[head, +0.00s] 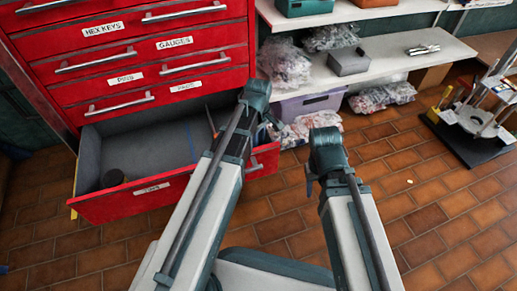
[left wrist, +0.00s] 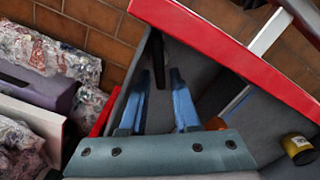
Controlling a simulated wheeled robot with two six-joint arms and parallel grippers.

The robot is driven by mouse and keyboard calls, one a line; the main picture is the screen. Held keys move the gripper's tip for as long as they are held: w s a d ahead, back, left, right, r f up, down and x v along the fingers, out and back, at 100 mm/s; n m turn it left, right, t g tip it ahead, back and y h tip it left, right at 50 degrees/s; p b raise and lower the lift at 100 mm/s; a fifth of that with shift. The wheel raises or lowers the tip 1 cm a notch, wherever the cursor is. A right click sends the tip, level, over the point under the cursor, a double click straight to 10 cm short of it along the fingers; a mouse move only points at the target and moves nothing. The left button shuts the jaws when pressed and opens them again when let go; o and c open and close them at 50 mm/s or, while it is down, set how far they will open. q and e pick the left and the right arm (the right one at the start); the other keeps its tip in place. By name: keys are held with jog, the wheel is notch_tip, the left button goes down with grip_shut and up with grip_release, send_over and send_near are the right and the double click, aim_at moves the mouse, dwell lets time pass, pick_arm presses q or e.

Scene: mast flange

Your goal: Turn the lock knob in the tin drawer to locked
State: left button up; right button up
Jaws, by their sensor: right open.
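The tin drawer (head: 105,207), the red bottom drawer with a grey inside, is pulled open and bears a white label. I cannot make out the lock knob for certain. My left gripper (left wrist: 159,74) is open over the drawer's right part; a dark upright bar (left wrist: 158,50) shows between and beyond its fingers, not visibly gripped. My right gripper (head: 312,180) is open, to the right of the drawer, over the floor.
Closed red drawers (head: 110,50) with bar handles rise above the open one. A purple bin (head: 308,106) and plastic bags (head: 285,65) lie to the right under white shelves. The tiled floor (head: 400,210) at right is mostly clear.

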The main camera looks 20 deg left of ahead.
pick_arm(q)
jog(key=shift+f, duration=0.45)
grip_shut()
jog(key=shift+w+d+m, duration=0.15)
jog(key=shift+m, duration=1.35)
jog(key=shift+w+d+m, duration=0.1)
jog(key=shift+m, duration=1.4)
